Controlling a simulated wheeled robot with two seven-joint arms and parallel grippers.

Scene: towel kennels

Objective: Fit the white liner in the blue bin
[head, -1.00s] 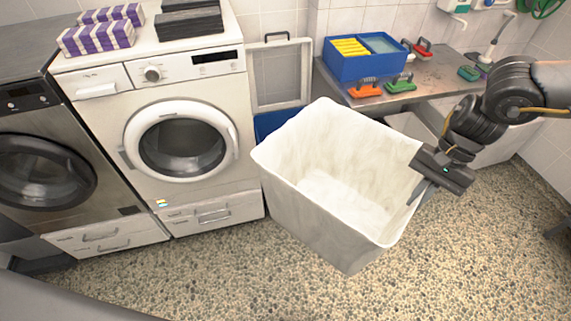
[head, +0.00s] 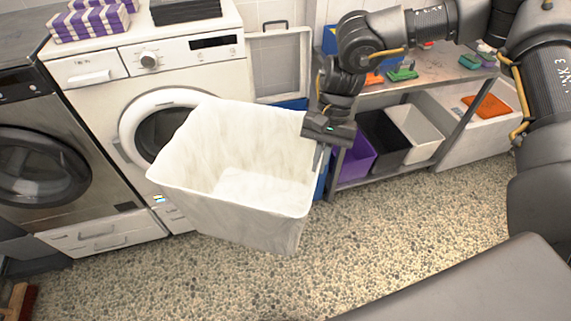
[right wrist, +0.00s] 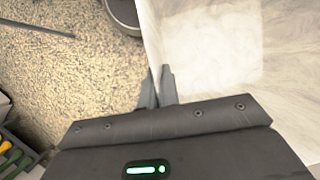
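The white liner (head: 240,215) is an open-topped, tapered tub, held tilted in the air in front of the white washing machine. My right gripper (head: 318,158) is shut on its right-hand rim. In the right wrist view the fingers (right wrist: 158,90) pinch the edge of the liner wall (right wrist: 210,60). What looks like the blue bin (head: 322,183) stands behind the liner, left of the purple bin. Only a strip of its side and a bit near its top show; the liner and my gripper hide the rest. My left gripper is not in view.
A metal bench holds brushes (head: 402,73). Its lower shelf carries purple (head: 357,160), black (head: 385,140) and pale (head: 417,132) bins. A white frame-like panel (head: 283,65) stands at the wall. The pebbled floor (head: 400,230) in front is clear.

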